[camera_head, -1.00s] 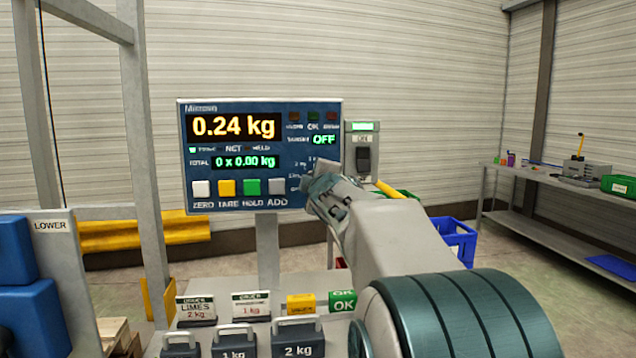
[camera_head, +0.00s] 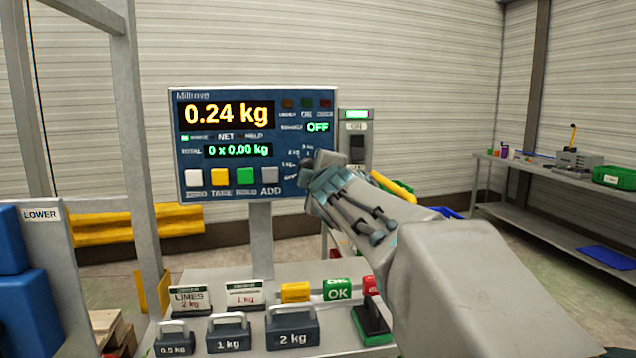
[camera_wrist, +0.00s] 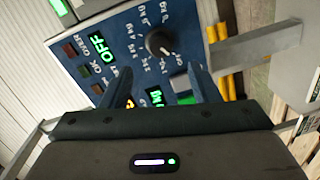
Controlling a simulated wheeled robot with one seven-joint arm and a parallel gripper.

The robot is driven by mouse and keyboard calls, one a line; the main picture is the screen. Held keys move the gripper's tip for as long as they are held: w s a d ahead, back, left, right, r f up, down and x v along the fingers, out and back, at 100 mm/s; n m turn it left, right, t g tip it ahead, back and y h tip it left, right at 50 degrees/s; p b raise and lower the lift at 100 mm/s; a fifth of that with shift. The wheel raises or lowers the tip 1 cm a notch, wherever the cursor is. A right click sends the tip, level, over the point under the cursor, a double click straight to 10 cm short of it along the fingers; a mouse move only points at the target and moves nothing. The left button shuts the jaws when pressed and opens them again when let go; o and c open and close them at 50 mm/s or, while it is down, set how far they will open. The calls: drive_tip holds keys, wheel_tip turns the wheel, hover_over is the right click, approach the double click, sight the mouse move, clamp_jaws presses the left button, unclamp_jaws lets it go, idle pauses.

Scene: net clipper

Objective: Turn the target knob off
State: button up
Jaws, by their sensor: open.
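The target knob (camera_wrist: 159,43) is a dark round dial on the blue scale panel (camera_wrist: 130,28), with a ring of white labels around it. In the wrist view it stands beyond and between my two spread fingers, apart from them. In the head view my gripper (camera_head: 318,172) is in front of the panel's lower right and hides the knob; only some labels show above it. My gripper also shows in the wrist view (camera_wrist: 160,92), open and empty. The target readout (camera_head: 317,127) shows green OFF. The main display (camera_head: 226,115) reads 0.24 kg.
A power switch box (camera_head: 357,150) stands right of the panel. White, yellow, green and grey buttons (camera_head: 219,176) line the panel's bottom. Labelled weights (camera_head: 291,328) and signs stand on the table below. A side bench (camera_head: 560,170) is at the far right.

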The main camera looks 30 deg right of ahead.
drive_tip(key=shift+v, duration=2.65)
drive_tip(key=s+a+f+m+g+y+p, duration=0.2)
drive_tip(key=s+a+f+m+g+p, duration=0.4)
drive_tip(key=s+f, duration=0.4)
drive_tip(key=s+a+f+m+g+y+p, duration=0.2)
drive_tip(key=s+a+f+m+g+p, duration=0.4)
drive_tip(key=s+f, duration=0.4)
drive_tip(key=shift+s+a+f+g+p, duration=0.35)
drive_tip(key=shift+s+a+f+g, duration=0.1)
drive_tip(key=shift+a+g, duration=0.6)
